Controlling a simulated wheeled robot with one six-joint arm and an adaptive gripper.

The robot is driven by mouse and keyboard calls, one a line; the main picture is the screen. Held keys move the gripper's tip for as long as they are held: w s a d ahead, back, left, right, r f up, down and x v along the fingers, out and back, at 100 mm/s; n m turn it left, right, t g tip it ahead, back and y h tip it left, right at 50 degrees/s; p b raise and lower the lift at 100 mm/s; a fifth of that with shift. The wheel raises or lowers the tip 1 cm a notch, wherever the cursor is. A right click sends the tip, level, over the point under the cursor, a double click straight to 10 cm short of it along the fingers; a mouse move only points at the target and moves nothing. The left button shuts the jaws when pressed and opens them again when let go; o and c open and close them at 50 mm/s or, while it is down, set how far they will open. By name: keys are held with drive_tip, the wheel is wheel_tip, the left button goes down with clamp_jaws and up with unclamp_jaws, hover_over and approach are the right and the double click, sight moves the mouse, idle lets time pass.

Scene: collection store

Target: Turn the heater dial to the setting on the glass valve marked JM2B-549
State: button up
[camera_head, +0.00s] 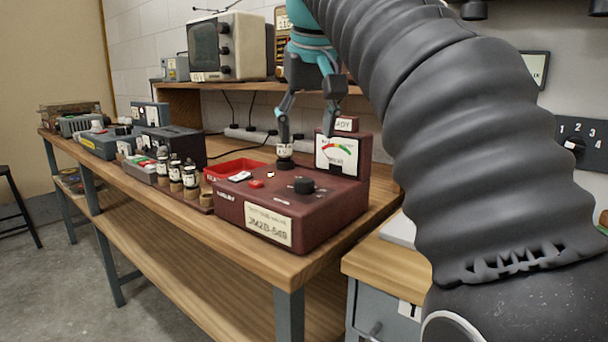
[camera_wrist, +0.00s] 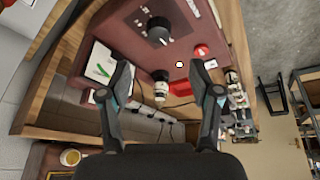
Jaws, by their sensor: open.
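A maroon tester box (camera_head: 305,225) stands on the wooden bench; its front plate (camera_head: 268,224) reads JM2B-549. On its top is a black dial (camera_head: 303,186), also in the wrist view (camera_wrist: 159,31); its setting is too small to read. A glass valve (camera_head: 285,151) with a white label stands upright in a black base on the box's top, its marking unreadable; the wrist view shows it (camera_wrist: 161,90) between the finger outlines. My gripper (camera_head: 307,135) is open and empty above the box. One fingertip overlaps the valve's top in the head view; I cannot tell whether they touch.
Several valves (camera_head: 176,172) stand in a rack left of the box, near a red tray (camera_head: 240,166). A red button (camera_head: 257,184) is on the box's top. A meter (camera_head: 337,155) rises at its back. A shelf with an old television (camera_head: 228,45) stands behind.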

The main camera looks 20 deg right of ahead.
sight(304, 179)
drive_tip(key=b+x, duration=0.2)
drive_tip(key=x, duration=0.8)
drive_tip(key=shift+d+f, duration=0.1)
drive_tip(key=shift+f, duration=0.05)
drive_tip(key=c, duration=1.1)
